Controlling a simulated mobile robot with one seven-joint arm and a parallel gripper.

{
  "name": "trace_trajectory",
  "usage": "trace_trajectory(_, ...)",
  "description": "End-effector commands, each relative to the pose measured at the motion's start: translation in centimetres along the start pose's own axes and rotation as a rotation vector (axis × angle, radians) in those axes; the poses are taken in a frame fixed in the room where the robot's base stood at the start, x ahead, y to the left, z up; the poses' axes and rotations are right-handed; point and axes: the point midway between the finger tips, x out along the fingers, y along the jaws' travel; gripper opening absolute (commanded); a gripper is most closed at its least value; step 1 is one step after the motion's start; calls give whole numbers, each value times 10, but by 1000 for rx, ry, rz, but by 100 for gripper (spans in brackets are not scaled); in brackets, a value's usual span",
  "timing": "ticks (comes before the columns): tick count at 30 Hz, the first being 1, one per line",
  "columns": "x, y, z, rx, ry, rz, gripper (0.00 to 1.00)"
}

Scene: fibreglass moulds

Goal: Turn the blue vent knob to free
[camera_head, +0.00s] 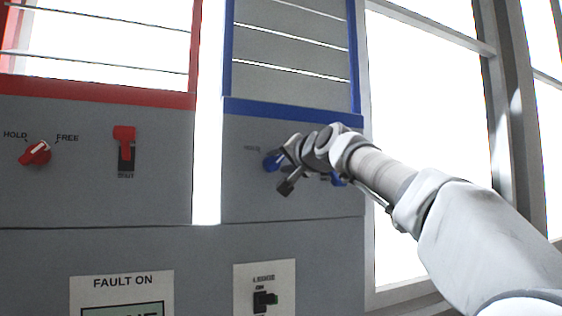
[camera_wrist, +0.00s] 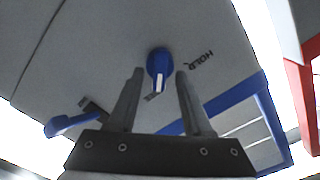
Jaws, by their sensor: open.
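The blue vent knob (camera_wrist: 158,66) sits on a grey panel, with a white pointer line on it. In the wrist view the word HOLD is printed beside it, and another label by the knob is partly hidden by a finger. My gripper (camera_wrist: 158,82) is open, its two fingers on either side of the knob in that view; I cannot tell whether they touch it. In the head view my gripper (camera_head: 284,172) is in front of the blue panel, and the knob (camera_head: 270,162) shows only partly behind it.
A blue lever (camera_wrist: 68,124) is on the same panel, mostly hidden by my arm in the head view. A red knob (camera_head: 36,153) marked HOLD and FREE and a red lever (camera_head: 124,145) are on the left panel.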

Motion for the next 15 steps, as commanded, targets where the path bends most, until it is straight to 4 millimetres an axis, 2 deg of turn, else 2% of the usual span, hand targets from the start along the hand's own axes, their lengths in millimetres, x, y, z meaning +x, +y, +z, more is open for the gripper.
trace_trajectory(8, -9, 3, 1, -1, 1, 2, 50)
trace_trajectory(15, -48, 5, 3, -3, 5, 3, 50)
